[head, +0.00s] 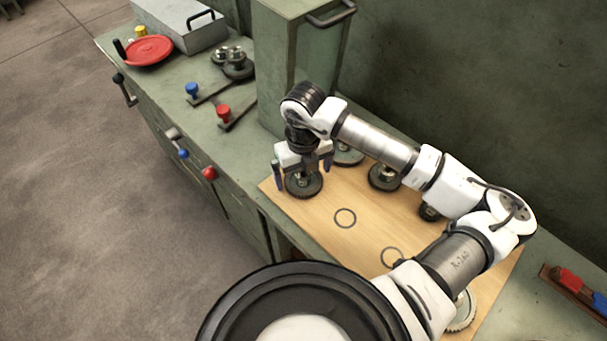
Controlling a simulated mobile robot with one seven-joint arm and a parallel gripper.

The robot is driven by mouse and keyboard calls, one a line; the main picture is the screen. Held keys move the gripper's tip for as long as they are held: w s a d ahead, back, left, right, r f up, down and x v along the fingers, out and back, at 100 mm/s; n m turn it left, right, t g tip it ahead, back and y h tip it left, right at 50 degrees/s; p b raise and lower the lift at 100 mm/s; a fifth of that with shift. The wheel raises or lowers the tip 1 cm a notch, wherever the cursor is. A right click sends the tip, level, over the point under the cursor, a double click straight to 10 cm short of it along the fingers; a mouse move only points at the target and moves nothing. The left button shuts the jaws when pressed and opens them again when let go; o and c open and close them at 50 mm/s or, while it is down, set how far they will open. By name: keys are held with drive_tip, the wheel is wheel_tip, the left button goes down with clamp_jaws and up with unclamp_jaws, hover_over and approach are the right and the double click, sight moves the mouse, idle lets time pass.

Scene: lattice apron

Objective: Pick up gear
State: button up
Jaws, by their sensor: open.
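A dark toothed gear (303,187) with a raised hub lies flat at the left end of a light wooden board (368,221). My gripper (301,174) is open and points down over this gear, with its fingers on either side of the hub; I cannot tell whether they touch it. Another dark gear (347,156) is partly hidden behind my gripper. A further gear (383,178) and a smaller one (429,212) sit along the board's back edge beside my arm. A paler gear (463,312) at the near right is partly covered by my arm.
Two dark rings are marked on the board (345,218). A tall green cabinet (296,62) stands close behind my gripper. Red and blue levers (223,110), a red disc (148,50) and a grey box (190,25) occupy the bench's left end. A red-and-blue tool rack (575,287) is at right.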

drive_tip(key=shift+f, duration=0.75)
drive_tip(key=shift+r, duration=0.1)
drive_tip(key=c, duration=1.5)
drive_tip(key=shift+o, duration=0.2)
wheel_tip(320, 180, up, 10)
drive_tip(key=b, duration=0.2)
drive_tip(key=shift+b, duration=0.35)
